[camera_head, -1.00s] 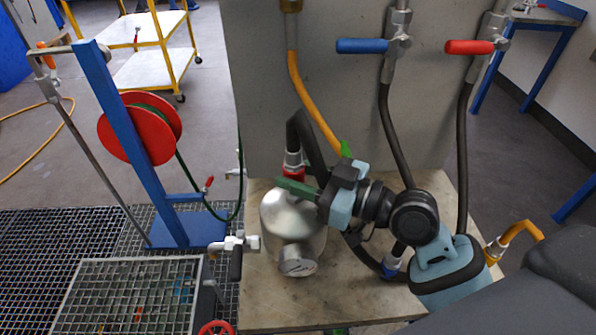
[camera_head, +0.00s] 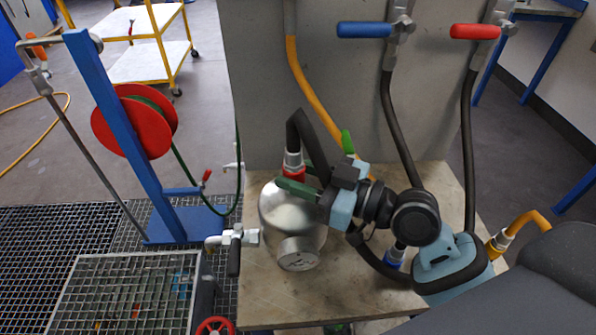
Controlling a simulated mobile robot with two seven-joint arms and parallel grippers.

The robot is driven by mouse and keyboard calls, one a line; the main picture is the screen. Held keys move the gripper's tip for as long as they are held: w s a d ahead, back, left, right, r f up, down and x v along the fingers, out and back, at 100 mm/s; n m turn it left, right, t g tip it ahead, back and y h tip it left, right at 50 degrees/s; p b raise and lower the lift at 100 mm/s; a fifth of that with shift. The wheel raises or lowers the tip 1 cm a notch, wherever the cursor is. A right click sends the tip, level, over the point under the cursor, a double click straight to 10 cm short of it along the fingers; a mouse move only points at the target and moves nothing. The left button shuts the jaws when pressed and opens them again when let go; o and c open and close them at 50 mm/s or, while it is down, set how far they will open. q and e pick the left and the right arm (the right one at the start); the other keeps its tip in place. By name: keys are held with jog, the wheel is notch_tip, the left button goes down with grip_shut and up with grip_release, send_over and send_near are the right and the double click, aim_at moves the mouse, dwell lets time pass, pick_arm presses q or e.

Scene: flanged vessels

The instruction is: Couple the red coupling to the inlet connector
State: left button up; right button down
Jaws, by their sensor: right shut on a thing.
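The red coupling (camera_head: 294,173) is a red collar at the lower end of a black hose (camera_head: 300,128), below a metal fitting. It is at the top of the silver vessel (camera_head: 285,218) on the bench. My right gripper (camera_head: 297,185) reaches in from the right, its green fingers shut around the coupling, which they partly cover. The inlet connector is hidden behind the fingers and coupling, so I cannot tell whether they touch. My left gripper is out of view.
A blue coupling (camera_head: 395,256) ends another black hose at the right of the bench (camera_head: 270,300). Blue (camera_head: 365,30) and red (camera_head: 475,32) valve handles are on the panel behind. A hose reel (camera_head: 118,125) stands left. A valve (camera_head: 234,240) sits left of the vessel.

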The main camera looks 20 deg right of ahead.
aim_at(304, 182)
jog(key=shift+f, duration=0.2)
jog(key=c, duration=0.9)
grip_release()
jog(key=shift+s, duration=0.1)
jog(key=b+v, duration=0.2)
jog(key=v, duration=0.4)
jog(key=shift+s+d+f, duration=0.1)
jog(key=shift+d+f, duration=0.05)
jog(key=shift+s+d, duration=0.45)
jog(key=shift+s, duration=0.05)
